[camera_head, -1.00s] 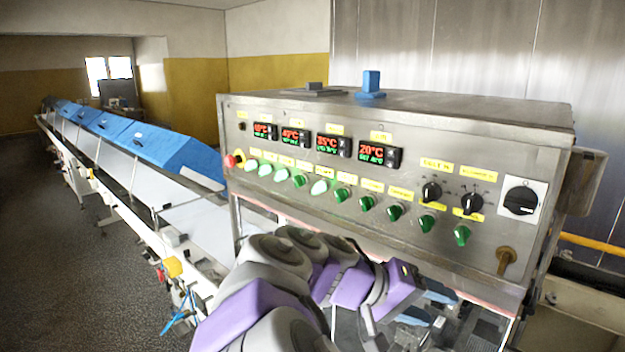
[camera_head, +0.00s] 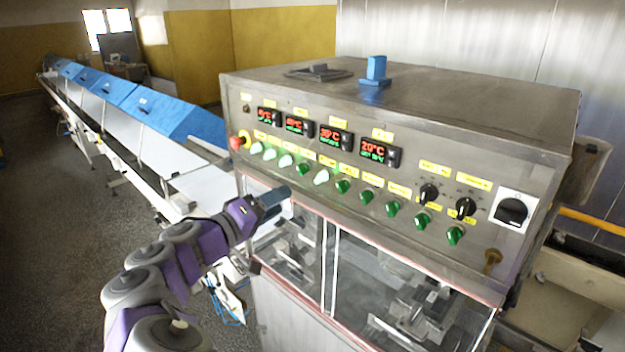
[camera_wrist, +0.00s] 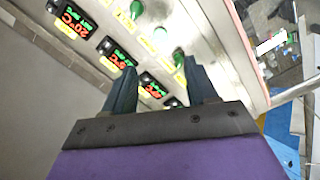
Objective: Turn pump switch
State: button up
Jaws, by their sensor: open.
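A row of green rotary switches (camera_head: 342,186) runs along the steel control panel (camera_head: 300,118). Several on the left glow pale green; the others are darker. Their yellow labels are too small to read, so I cannot tell which is the pump switch. My gripper (camera_head: 272,202) is just below the left-middle part of this row, apart from the switches as far as I can see. In the wrist view my gripper (camera_wrist: 160,82) is open, with two dark fingers pointing at the panel. A green switch (camera_wrist: 178,57) shows near the right finger, and another (camera_wrist: 136,9) lies farther up.
Red-and-green temperature displays (camera_head: 333,138) sit above the switches. A red stop button (camera_head: 240,141) is at the panel's left end. Black selector knobs (camera_head: 428,194) and a large black switch (camera_head: 511,211) are at the right. Clear doors lie below. A conveyor with blue covers (camera_head: 165,112) extends left.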

aim_at(317, 181)
jog(key=x, duration=0.5)
jog(key=p+x, duration=0.1)
jog(key=x, duration=0.4)
jog(key=shift+w+a+f+p, duration=0.1)
jog(key=shift+w+p, duration=0.2)
jog(key=shift+w, duration=0.1)
jog(key=shift+w+d, duration=0.5)
jog(key=shift+d, duration=0.25)
jog(key=shift+a, duration=0.1)
jog(key=shift+a, duration=0.15)
jog(key=c, duration=1.1)
